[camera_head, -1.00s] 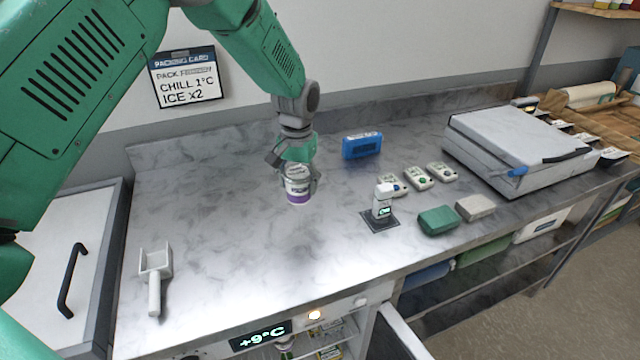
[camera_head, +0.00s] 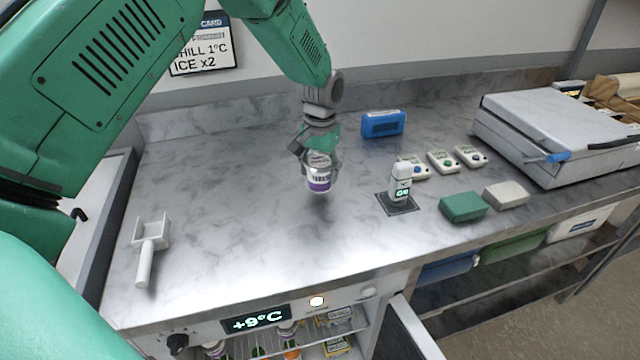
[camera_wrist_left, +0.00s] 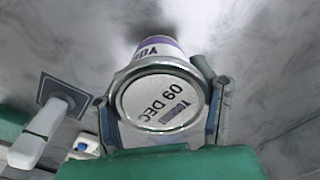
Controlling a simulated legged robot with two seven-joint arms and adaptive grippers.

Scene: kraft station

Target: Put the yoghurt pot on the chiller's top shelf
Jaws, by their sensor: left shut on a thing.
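The yoghurt pot (camera_head: 319,178) is white with a purple band. My left gripper (camera_head: 318,160) is shut on it from above and holds it upright over the marble counter. In the left wrist view the pot's lid (camera_wrist_left: 160,103) reads "09 DEC" and sits between the two fingers. The chiller (camera_head: 255,321) is under the counter's front edge, its display showing +9°C. Its door (camera_head: 408,330) stands open to the right. Its top shelf (camera_head: 330,328) is partly visible with several items on and below it. My right gripper is not in view.
A white scoop (camera_head: 150,248) lies at the left. A small white device on a dark pad (camera_head: 400,185), green (camera_head: 463,207) and grey blocks, a blue box (camera_head: 383,124) and a large grey case (camera_head: 560,130) stand right. The counter's front middle is clear.

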